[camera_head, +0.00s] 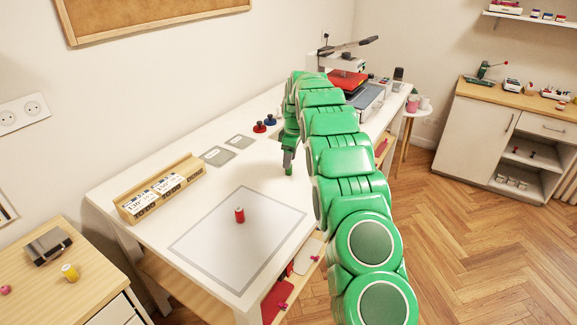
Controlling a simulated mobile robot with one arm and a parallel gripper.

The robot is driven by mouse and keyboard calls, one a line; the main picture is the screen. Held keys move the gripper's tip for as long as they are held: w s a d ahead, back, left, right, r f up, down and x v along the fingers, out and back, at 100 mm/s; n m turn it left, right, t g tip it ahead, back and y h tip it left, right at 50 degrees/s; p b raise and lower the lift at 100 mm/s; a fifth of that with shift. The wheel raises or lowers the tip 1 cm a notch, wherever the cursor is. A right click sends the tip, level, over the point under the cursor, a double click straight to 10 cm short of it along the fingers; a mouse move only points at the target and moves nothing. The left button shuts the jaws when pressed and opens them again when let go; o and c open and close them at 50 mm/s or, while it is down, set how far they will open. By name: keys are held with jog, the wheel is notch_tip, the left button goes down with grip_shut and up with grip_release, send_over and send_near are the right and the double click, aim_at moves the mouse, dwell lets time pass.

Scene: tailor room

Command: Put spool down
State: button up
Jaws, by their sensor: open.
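A red spool (239,215) stands upright on a pale grey-bordered mat (205,250) on the white table. My green arm reaches over the table from the lower right. My gripper (288,170) points down above the table, to the right of and behind the red spool, and apart from it. It is open and no object shows in it. The arm hides part of the table behind it.
A wooden holder (165,192) with cards stands at the table's left edge. Grey plates (217,156) and red and blue knobbed items (259,127) lie farther back. A press machine (362,85) stands at the far end. A yellow spool (70,272) sits on the left cabinet.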

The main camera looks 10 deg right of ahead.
notch_tip(320, 180, up, 8)
jog(key=s+a+r+m, duration=0.15)
jog(key=s+r, duration=0.25)
jog(key=s, duration=0.5)
jog(key=s+a+r+m+g, duration=0.1)
jog(key=s+r+m, duration=0.25)
jog(key=s, duration=0.55)
jog(key=s+a+r+m, duration=0.1)
jog(key=s+r, duration=0.3)
jog(key=s, duration=0.6)
jog(key=s+a+f+m, duration=0.1)
jog(key=s+f+m, duration=0.1)
jog(key=s, duration=1.6)
jog(key=s+a+f+m+g+h, duration=0.1)
jog(key=s+f+m, duration=0.2)
jog(key=s, duration=1.4)
jog(key=shift+s+a+f+m+g, duration=0.3)
jog(key=shift+s+m, duration=0.1)
jog(key=shift+m, duration=0.1)
jog(key=shift+o, duration=0.5)
jog(key=shift+w+r, duration=0.1)
